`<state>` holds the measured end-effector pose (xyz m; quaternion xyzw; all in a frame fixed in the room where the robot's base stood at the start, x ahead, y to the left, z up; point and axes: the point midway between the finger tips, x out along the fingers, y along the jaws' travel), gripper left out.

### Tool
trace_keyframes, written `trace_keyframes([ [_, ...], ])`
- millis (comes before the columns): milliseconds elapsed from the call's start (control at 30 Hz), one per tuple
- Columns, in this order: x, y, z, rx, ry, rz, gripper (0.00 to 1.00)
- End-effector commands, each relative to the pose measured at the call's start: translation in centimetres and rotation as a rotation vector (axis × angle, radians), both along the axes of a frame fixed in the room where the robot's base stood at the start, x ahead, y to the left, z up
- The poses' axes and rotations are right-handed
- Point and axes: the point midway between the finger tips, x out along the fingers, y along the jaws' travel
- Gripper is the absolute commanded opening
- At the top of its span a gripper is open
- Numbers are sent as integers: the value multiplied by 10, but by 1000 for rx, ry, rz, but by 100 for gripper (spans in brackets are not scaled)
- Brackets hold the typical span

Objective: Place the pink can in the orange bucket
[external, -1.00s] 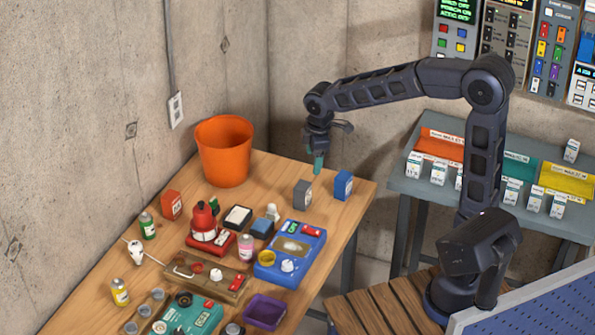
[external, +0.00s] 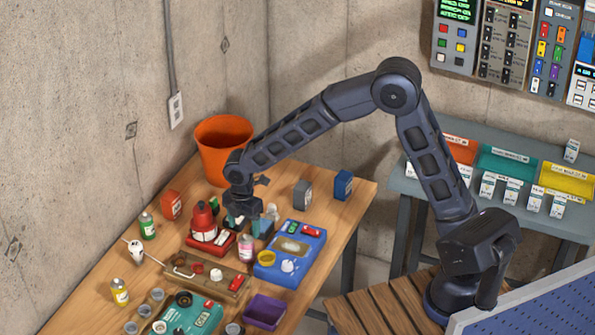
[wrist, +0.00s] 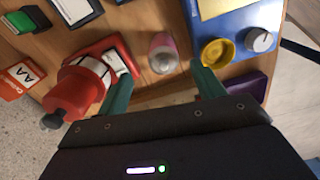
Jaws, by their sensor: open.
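The pink can (external: 246,247) stands upright on the wooden table, between the red device and the blue panel. In the wrist view the pink can (wrist: 163,55) is seen from above, between and a little beyond my fingertips. My gripper (external: 240,222) is open and empty, pointing down just above and behind the can. Its two teal fingers (wrist: 160,82) show spread apart in the wrist view. The orange bucket (external: 221,160) stands upright at the back of the table by the wall. My arm partly covers its right side.
A red device (external: 205,225) with a rounded top stands left of the can. A blue panel (external: 290,250) with a yellow ring lies close on its right. A wooden tray (external: 205,277) lies in front. Gray and blue boxes stand at the back right.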

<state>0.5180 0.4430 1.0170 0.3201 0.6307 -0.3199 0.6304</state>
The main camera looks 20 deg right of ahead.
Motion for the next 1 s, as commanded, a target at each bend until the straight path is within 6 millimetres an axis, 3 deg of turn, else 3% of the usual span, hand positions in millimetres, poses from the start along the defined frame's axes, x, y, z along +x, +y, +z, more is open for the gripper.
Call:
trace_keyframes([
  [100,-1,-1,-18,-3,2,0,68],
  [467,-2,-1,-40,-1,-1,-1,68],
  [800,-6,-1,-81,-2,1,-2,68],
  [1000,-5,-1,-85,0,0,-2,68],
])
